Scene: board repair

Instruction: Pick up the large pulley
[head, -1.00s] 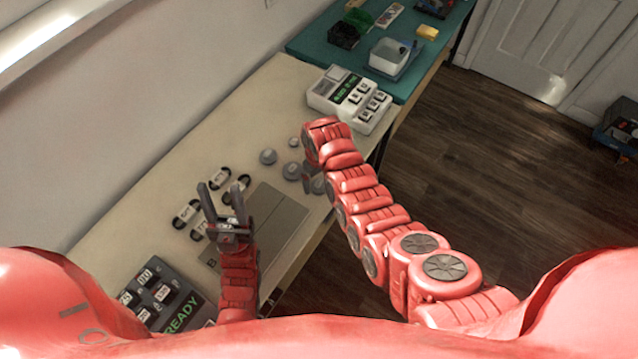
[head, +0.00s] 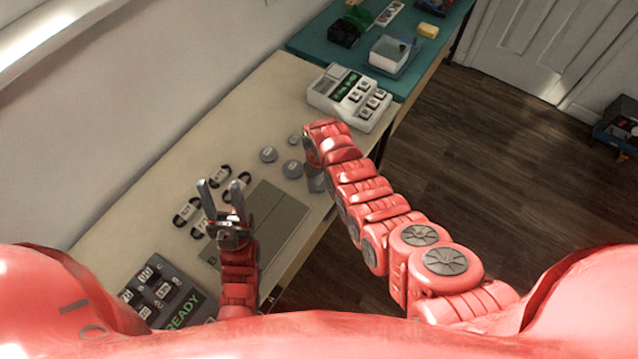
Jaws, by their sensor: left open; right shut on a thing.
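Several grey round pulleys lie on the beige bench. A small pulley (head: 293,139) is at the back, a medium one (head: 268,155) is to its left, and another (head: 292,168) is in front. The large pulley (head: 316,184) is at the right, near the bench's front edge, partly hidden by my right arm. My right gripper (head: 313,168) points down at it and is shut on it; the fingertips are mostly hidden. I cannot tell whether the pulley is clear of the bench. My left gripper (head: 224,190) is open and empty, its fingers spread above the bench.
A white device with buttons (head: 350,96) stands at the bench's far end. A dark device reading READY (head: 163,295) is at the near left.

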